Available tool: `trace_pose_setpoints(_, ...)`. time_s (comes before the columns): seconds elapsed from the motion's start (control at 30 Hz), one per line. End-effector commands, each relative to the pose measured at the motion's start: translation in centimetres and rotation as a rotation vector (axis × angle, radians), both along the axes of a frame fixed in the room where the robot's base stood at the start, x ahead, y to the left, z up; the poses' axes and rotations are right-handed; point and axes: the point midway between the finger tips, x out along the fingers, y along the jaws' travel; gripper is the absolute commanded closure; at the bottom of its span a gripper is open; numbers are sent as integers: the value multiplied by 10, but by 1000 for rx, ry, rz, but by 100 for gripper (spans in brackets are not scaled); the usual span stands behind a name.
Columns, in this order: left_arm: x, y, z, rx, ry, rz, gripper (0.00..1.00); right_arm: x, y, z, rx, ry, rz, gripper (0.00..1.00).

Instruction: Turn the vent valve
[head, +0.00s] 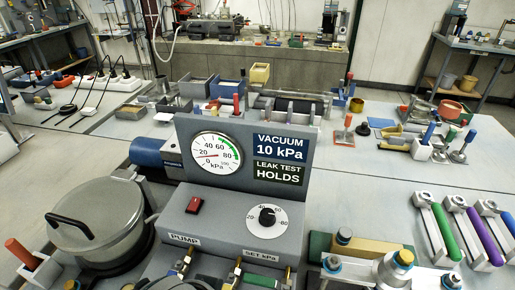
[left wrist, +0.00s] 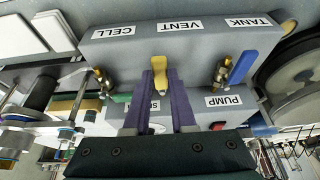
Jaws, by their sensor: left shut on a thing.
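The vent valve's yellow handle (left wrist: 160,62) shows in the left wrist view, under the VENT label on the front of a grey box. My left gripper (left wrist: 160,76) has its two purple fingers closed on this handle, one on each side. The valve's body is hidden behind the fingers. In the head view neither gripper shows. The grey vacuum panel (head: 225,239) stands there with its PUMP label, and its gauge (head: 214,160) has a red needle near the low end.
In the left wrist view a brass valve with a blue handle (left wrist: 243,67) sits by TANK, and another brass valve (left wrist: 103,79) by CELL. In the head view a lidded pot (head: 97,217) stands left of the panel. Clamps with coloured handles (head: 444,232) lie at right.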

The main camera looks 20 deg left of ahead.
Motion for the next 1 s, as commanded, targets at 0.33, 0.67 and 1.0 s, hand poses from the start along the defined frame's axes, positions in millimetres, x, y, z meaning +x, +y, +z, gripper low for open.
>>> trace_pose_setpoints(0.33, 1, -1, 0, -4, -2, 3, 64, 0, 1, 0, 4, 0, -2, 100)
trace_pose_setpoints(0.67, 0, 0, 0, -2, 0, 2, 46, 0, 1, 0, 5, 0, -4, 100)
trace_pose_setpoints(1.0, -10, -2, 29, -3, -1, 2, 46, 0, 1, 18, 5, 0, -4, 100)
